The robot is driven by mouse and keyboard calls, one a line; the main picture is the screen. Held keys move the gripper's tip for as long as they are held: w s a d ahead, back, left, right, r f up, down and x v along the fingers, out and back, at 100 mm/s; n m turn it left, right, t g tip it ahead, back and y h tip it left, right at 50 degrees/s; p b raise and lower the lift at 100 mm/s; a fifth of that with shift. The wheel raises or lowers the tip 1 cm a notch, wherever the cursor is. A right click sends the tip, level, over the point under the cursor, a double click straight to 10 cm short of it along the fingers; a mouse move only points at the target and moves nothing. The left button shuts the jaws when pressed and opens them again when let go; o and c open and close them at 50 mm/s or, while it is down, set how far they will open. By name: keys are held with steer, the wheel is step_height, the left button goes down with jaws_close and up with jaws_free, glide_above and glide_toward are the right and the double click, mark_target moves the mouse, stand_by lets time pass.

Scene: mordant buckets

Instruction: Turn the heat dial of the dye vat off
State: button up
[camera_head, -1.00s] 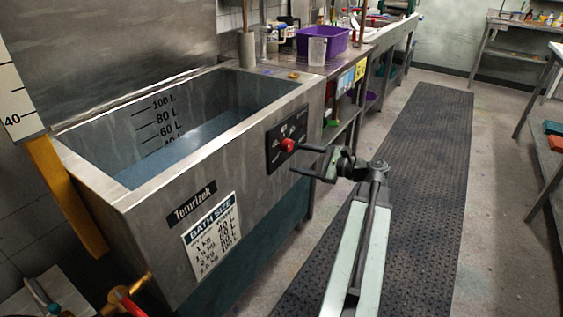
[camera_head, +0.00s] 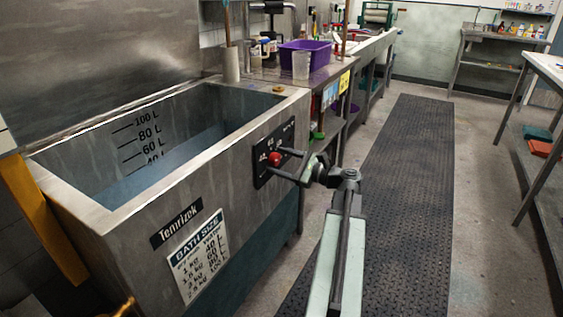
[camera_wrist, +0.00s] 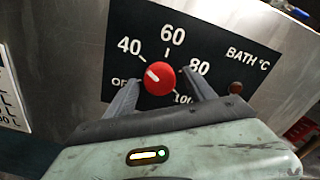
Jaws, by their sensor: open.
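The dye vat (camera_head: 120,240) is a steel tank with litre marks inside and blue liquid in it. Its red heat dial (camera_head: 275,158) sits on a black panel on the front wall. In the wrist view the red dial (camera_wrist: 159,78) has a white pointer line aimed to the upper left, near 40. OFF is at the lower left, partly hidden by a finger. My gripper (camera_head: 288,165) is open, with its fingers (camera_wrist: 160,92) on either side of the dial's lower part. I cannot tell whether they touch it.
A purple tub (camera_head: 305,57) and a clear beaker (camera_head: 301,66) stand on the bench behind the vat. A dark ribbed mat (camera_head: 405,170) covers the aisle to the right, which is clear. A table (camera_head: 548,72) stands at the far right.

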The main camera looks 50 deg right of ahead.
steer(key=c, duration=1.4)
steer(key=shift+o, duration=0.2)
steer(key=shift+d, duration=0.1)
steer(key=shift+n, duration=0.3)
steer(key=n, duration=1.1)
steer(key=shift+r, duration=0.1)
steer(key=shift+n, duration=0.3)
